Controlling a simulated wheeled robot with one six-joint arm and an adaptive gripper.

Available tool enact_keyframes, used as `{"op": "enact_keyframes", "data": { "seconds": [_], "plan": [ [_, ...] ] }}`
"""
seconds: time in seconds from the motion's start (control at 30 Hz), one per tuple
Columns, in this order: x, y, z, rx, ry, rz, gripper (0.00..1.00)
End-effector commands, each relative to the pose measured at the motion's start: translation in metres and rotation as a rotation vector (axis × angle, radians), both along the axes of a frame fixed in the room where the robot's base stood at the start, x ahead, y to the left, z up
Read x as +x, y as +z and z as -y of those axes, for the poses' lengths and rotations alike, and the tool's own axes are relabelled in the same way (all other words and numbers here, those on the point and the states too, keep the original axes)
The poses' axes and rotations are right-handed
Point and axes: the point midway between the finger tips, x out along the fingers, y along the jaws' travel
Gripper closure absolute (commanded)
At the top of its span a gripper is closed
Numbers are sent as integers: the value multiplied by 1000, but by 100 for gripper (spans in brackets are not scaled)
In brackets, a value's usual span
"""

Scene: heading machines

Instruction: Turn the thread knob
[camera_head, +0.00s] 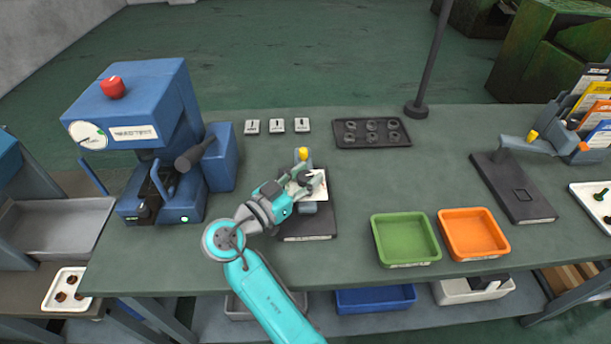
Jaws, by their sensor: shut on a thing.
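A small fixture stands on a dark base plate (308,236) left of the middle of the bench. It has a yellow-topped part (303,154) at its back and a white card beside my gripper. My gripper (312,181) reaches in from the lower left over this plate. Its jaws are shut on the small dark thread knob (306,178) at the fixture. My gripper hides part of the knob and the fixture, so the knob's turn angle cannot be told.
A blue machine (140,100) with a red button stands at left. A black tray (349,141) with round pieces and several white blocks lie behind. A green bin (376,240), an orange bin (443,234) and another dark fixture (500,190) stand at right. The bench between is clear.

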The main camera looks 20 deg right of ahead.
Motion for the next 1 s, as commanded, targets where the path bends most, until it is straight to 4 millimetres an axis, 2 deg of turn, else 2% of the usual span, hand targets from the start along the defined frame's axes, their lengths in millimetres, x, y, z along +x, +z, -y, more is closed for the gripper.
{"op": "enact_keyframes", "data": {
  "seconds": [0.97, 1.0],
  "plan": [
    [0, -3, 0, 1, 2, -6, 95],
    [0, -3, 0, 1, 1, -6, 51]
  ]
}}
